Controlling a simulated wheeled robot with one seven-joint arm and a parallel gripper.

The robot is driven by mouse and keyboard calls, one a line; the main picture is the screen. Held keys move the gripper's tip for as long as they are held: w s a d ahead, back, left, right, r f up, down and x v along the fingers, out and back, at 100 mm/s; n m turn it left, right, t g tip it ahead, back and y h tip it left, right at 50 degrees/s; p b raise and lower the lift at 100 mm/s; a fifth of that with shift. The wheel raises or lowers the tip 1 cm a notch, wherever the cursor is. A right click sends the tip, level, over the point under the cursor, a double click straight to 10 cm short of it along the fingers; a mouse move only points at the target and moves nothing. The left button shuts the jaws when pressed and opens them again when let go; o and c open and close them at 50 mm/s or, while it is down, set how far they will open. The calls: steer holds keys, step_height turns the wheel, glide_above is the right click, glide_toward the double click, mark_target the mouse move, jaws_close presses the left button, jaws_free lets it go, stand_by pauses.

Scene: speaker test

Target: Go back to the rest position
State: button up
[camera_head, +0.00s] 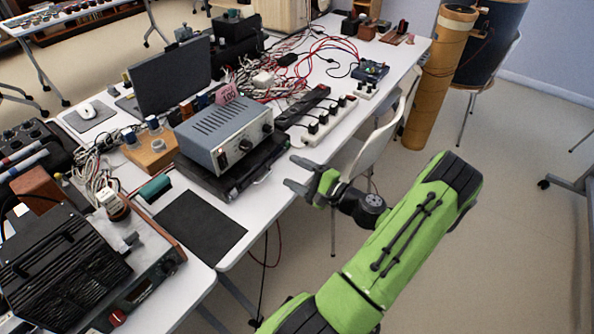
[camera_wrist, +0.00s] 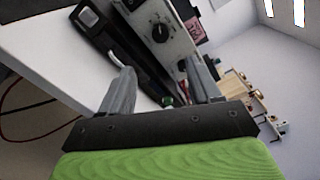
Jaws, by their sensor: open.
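My gripper (camera_head: 297,174) is at the end of my green arm, beside the front edge of the white table (camera_head: 283,194). Its two grey fingers are apart, and nothing shows between them in the head view. In the wrist view my gripper (camera_wrist: 163,85) is open, with its fingers pointing toward a grey instrument with knobs (camera_wrist: 160,30) and the black case (camera_wrist: 112,40) under it. The same grey instrument (camera_head: 222,130) stands on the black case (camera_head: 232,180) in the head view. I cannot tell that the fingers touch anything.
A white chair (camera_head: 372,150) stands close behind my gripper. A brown cylinder (camera_head: 438,80) stands at the table's far right. The floor (camera_head: 510,210) right of my arm is clear.

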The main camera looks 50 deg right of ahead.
stand_by(0.6)
steer(key=w+a+r+n+g+y+p, duration=0.1)
steer(key=a+r+n+g+y+p, duration=0.15)
steer(key=a+n+g, duration=0.4)
steer(key=w+a+r+n+g+y+p, duration=0.15)
steer(key=a+r+n, duration=0.25)
steer(key=a, duration=0.5)
steer(key=w+a+r+n+g+y+p, duration=0.1)
steer(key=w+a+r+n+g+p, duration=0.15)
steer(key=a+n+g, duration=0.35)
steer(key=s+a+r+n+h+p, duration=0.2)
steer(key=s+a+r+n, duration=0.1)
steer(key=s+r, duration=0.4)
steer(key=s+a+r+n+t+h+p, duration=0.1)
steer(key=s+a+r+n+h+p, duration=0.2)
steer(key=s+a+r, duration=0.2)
steer(key=s+r, duration=0.3)
steer(key=r, duration=0.2)
steer(key=shift+s+a+t+h, duration=0.2)
steer(key=shift+a+t+h, duration=0.1)
steer(key=shift+a, duration=0.1)
steer(key=shift+a, duration=0.1)
